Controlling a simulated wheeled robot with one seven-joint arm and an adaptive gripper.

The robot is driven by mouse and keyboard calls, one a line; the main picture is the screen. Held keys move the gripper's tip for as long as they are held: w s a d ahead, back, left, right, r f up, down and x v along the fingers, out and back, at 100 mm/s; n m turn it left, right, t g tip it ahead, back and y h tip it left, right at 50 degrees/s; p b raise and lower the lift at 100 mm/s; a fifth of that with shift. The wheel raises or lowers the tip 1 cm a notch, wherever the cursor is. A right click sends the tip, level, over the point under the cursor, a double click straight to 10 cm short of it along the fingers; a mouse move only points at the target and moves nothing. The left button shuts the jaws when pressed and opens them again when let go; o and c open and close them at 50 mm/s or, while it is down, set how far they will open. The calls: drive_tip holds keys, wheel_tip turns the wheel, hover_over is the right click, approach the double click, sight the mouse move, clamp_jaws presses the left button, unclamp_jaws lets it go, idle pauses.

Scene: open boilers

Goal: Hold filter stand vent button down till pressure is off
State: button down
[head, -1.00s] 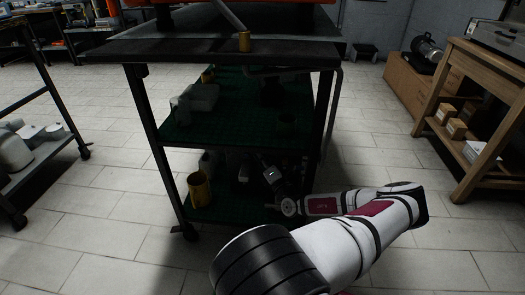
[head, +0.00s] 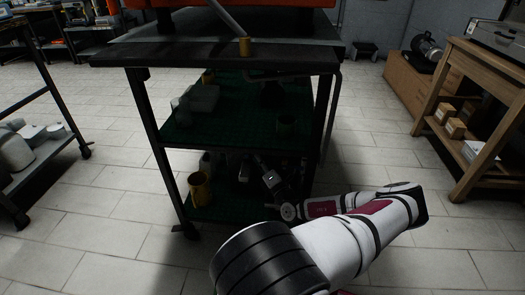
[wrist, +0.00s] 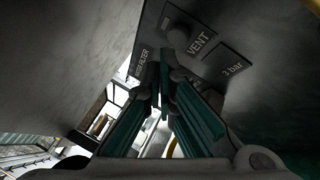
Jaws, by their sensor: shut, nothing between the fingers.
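In the wrist view a dark panel carries a label reading VENT (wrist: 198,43) beside a round grey button (wrist: 179,38). A plate reading 3 bar (wrist: 232,70) is to its right, and a partly hidden label ending in FILTER (wrist: 141,62) is to its left. My gripper (wrist: 165,72) is shut and empty, its teal-lined fingers pointing up at the panel. The fingertips are close below the button; I cannot tell whether they touch it. In the head view my gripper's dark body (head: 270,181) is at the cart's lower shelf, its fingertips hidden in shadow.
The dark cart (head: 180,57) has green shelves (head: 230,130); a yellow cup (head: 199,189) stands on the lowest. A wooden bench (head: 480,80) is at the right, a trolley (head: 50,165) at the left. The tiled floor between is open.

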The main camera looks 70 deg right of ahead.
drive_tip(key=a+p, duration=0.1)
drive_tip(key=a, duration=0.1)
drive_tip(key=s+a+p, duration=0.1)
drive_tip(key=a+p, duration=0.1)
drive_tip(key=shift+s+a, duration=0.15)
drive_tip(key=shift+a, duration=0.25)
drive_tip(key=shift+s, duration=0.1)
idle(0.4)
